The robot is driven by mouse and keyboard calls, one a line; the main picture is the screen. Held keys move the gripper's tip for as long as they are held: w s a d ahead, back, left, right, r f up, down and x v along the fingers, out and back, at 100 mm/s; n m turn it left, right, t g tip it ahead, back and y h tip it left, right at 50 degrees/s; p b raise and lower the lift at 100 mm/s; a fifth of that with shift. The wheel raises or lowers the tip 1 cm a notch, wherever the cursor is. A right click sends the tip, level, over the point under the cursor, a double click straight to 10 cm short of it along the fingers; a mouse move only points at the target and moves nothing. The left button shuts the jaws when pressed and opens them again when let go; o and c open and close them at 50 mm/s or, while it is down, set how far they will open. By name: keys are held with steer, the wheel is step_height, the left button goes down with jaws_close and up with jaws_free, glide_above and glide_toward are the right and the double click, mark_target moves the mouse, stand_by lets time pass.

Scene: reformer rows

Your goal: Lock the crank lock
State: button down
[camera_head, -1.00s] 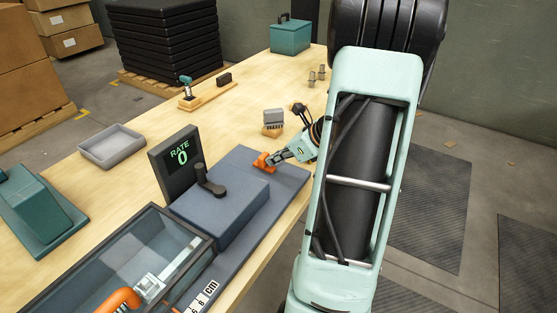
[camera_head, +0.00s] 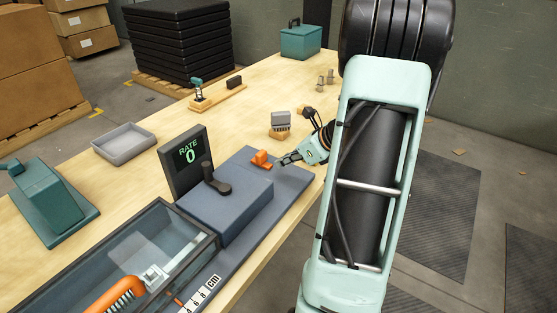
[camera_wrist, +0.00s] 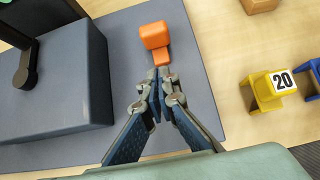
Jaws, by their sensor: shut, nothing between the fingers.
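The orange piece (camera_head: 261,158), which I take to be the crank lock, sits on the blue-grey base plate (camera_head: 290,178) at its far end, beside the raised blue box. In the wrist view the orange piece (camera_wrist: 155,38) has a larger block and a smaller tab toward me. My gripper (camera_head: 280,164) is shut and empty, just to the right of the orange piece. In the wrist view my gripper's fingertips (camera_wrist: 160,75) are close to the small tab; I cannot tell whether they touch it. A black crank (camera_head: 214,180) lies on the blue box (camera_head: 230,205).
A display reading RATE 0 (camera_head: 183,160) stands behind the crank. A clear-lidded case (camera_head: 140,262) with an orange coil is in front. A yellow piece marked 20 (camera_wrist: 268,90) is to the right.

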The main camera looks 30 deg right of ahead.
steer(key=v, duration=0.9)
steer(key=shift+r+p, duration=0.25)
steer(key=shift+p, duration=0.05)
